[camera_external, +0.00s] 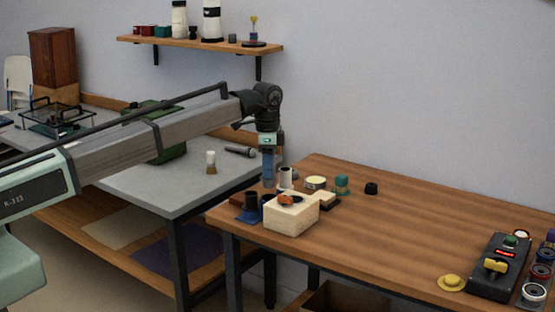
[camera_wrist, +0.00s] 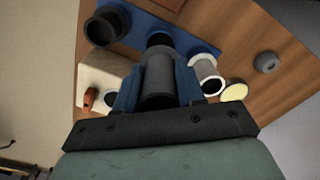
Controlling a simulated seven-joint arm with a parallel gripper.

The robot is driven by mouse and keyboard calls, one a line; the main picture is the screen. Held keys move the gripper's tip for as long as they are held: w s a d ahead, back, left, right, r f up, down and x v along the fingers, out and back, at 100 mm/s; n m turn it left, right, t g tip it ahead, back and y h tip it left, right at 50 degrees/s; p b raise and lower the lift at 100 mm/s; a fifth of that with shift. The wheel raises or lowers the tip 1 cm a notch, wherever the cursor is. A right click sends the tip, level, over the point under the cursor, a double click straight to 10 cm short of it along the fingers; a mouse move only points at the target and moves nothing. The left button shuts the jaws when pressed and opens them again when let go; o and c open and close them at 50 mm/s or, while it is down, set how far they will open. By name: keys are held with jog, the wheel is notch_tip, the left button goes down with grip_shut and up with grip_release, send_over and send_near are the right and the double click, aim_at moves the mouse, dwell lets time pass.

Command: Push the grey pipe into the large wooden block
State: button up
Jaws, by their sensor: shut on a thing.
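My gripper (camera_external: 268,183) points down just behind the large wooden block (camera_external: 291,219) in the external view. In the wrist view, its blue fingers (camera_wrist: 158,82) are shut on the grey pipe (camera_wrist: 158,75), one on each side. The pipe's lower end is by a dark round part on the blue base (camera_wrist: 190,41); I cannot tell whether they touch. The pale wooden block (camera_wrist: 96,73) is left of the pipe, with a dark hole and an orange peg (camera_wrist: 91,97) at its top. In the external view I cannot make out the pipe.
A black cylinder (camera_wrist: 104,27) and a white pipe (camera_wrist: 206,76) stand close on either side of my gripper. The table's middle is clear; a control box (camera_external: 499,268) stands right.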

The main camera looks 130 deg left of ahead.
jog(key=r, duration=0.3)
jog(key=shift+w+r, duration=0.2)
jog(key=shift+r, duration=0.05)
jog(key=w+d+r, duration=0.1)
jog(key=w+r, duration=0.1)
jog(key=w, duration=0.3)
jog(key=w+d+r, duration=0.2)
jog(key=w, duration=0.3)
jog(key=shift+w+d, duration=0.25)
jog(key=shift+w, duration=0.05)
jog(key=shift+f, duration=3.25)
jog(key=shift+f, duration=1.45)
